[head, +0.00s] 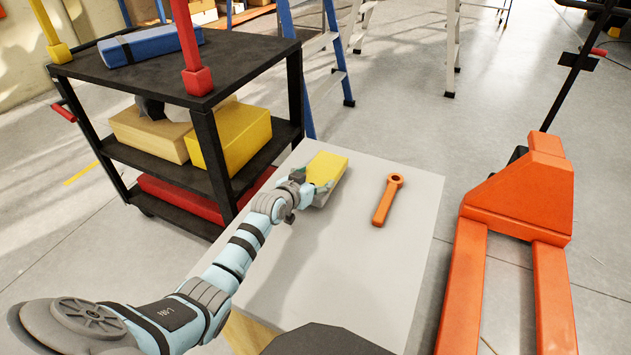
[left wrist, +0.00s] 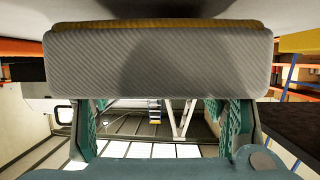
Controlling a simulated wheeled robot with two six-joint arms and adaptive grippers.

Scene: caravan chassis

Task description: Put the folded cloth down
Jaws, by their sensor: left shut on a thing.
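The folded cloth (head: 328,167) is a thick yellow pad at the far end of the grey tabletop (head: 345,270). In the left wrist view the folded cloth (left wrist: 160,62) fills the upper part as a wide grey ribbed block with a yellow edge. My left gripper (head: 312,188) is shut on the cloth, and its green fingers also show in the left wrist view (left wrist: 160,120), at the left and right below the block. I cannot tell whether the cloth touches the tabletop. My right gripper is not in view.
An orange ring wrench (head: 387,200) lies on the tabletop, right of the cloth. A black shelf cart (head: 260,62) with boxes stands close at the left. An orange pallet jack (head: 520,195) stands at the right. The near and middle tabletop is clear.

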